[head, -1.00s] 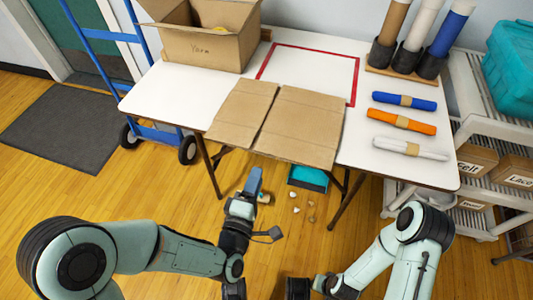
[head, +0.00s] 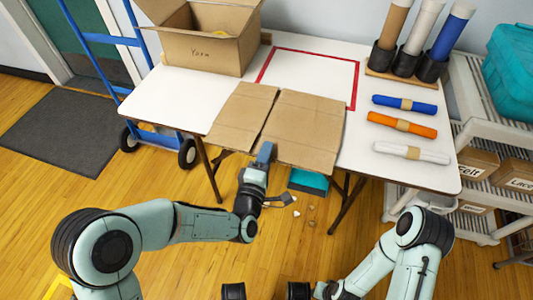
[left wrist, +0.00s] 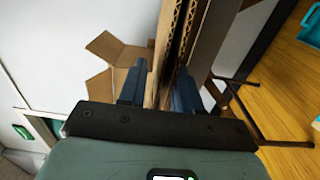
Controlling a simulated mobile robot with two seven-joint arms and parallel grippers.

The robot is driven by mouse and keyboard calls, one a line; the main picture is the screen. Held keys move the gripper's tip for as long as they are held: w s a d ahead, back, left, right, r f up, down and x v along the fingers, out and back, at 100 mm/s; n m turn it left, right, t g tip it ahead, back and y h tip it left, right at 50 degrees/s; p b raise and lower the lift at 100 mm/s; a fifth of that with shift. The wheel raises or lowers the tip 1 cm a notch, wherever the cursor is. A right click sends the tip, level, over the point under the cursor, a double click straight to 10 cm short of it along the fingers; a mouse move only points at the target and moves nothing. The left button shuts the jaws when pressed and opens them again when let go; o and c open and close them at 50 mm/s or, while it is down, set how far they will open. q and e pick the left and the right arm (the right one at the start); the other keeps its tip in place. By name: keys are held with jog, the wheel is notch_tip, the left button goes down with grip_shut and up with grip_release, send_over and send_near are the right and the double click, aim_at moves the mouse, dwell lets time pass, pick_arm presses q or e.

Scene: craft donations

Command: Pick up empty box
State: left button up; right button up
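The empty box appears to be the flattened brown cardboard (head: 300,130), lying on the white table with its front edge overhanging. My left gripper (head: 265,152) is at this front edge, near the middle. In the left wrist view the corrugated edges of the cardboard (left wrist: 178,40) run between the two fingers of the left gripper (left wrist: 158,82). The fingers are apart, one on each side, with gaps showing; I see no firm grip.
An open box marked Yarn (head: 205,50) stands at the table's back left. Blue, orange and white rolls (head: 403,124) lie at the right, with upright tubes behind. A blue hand truck (head: 110,50) stands left. A teal dustpan (head: 308,181) is on the floor under the table.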

pick_arm(q)
grip_shut()
